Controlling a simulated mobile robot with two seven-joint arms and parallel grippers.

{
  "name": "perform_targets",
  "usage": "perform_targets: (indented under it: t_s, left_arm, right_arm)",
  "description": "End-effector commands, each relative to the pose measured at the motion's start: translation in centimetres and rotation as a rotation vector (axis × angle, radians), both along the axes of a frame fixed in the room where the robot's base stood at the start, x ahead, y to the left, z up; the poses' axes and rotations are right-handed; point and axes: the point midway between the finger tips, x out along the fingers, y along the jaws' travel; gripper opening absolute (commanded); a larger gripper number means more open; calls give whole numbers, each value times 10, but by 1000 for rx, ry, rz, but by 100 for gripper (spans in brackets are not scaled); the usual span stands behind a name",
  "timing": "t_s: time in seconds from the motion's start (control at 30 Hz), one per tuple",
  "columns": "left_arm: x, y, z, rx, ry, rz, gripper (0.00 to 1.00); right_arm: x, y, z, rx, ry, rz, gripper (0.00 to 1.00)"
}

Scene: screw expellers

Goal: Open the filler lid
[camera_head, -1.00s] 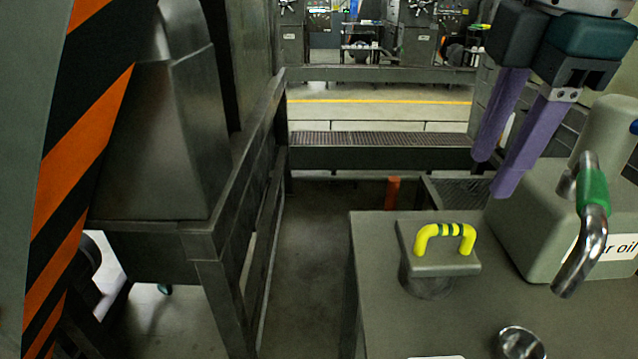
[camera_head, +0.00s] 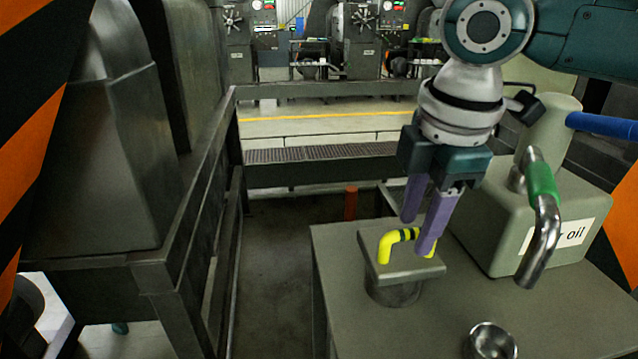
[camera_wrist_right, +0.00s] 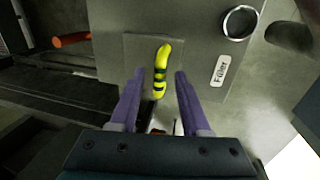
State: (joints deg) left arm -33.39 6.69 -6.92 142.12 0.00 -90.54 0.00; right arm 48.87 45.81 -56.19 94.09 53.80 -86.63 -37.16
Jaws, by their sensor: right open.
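The filler lid (camera_head: 378,268) is a grey square plate on a short round neck, on top of the grey cabinet. It lies flat and closed, with a yellow handle (camera_head: 386,247) with dark bands on it. My right gripper (camera_head: 422,232) is open, its purple fingers pointing down at the right part of the handle and hiding some of it. In the right wrist view the handle (camera_wrist_right: 161,70) lies ahead between the two open fingers (camera_wrist_right: 156,82), and the lid plate (camera_wrist_right: 135,55) is around it. I cannot tell whether the fingers touch the handle. My left gripper is not in view.
A grey oil tank (camera_head: 490,225) with a green-banded metal spout (camera_head: 543,225) stands right of the lid. A small metal cup (camera_head: 492,341) is at the cabinet's front. A label reading "Füller" (camera_wrist_right: 221,70) lies beside the lid. A dark metal frame (camera_head: 190,235) stands left, across a gap.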

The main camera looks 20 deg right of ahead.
Motion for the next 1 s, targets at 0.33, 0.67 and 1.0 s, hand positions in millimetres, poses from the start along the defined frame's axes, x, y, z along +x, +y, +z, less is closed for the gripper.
perform_targets:
  t_s: [0.33,0.67,1.0]
  left_arm:
    - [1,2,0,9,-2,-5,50]
    - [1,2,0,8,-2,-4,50]
    - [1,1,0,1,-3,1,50]
  right_arm:
    - [0,0,0,0,0,0,22]
    - [0,0,0,0,1,0,0]
    - [0,0,0,0,1,0,0]
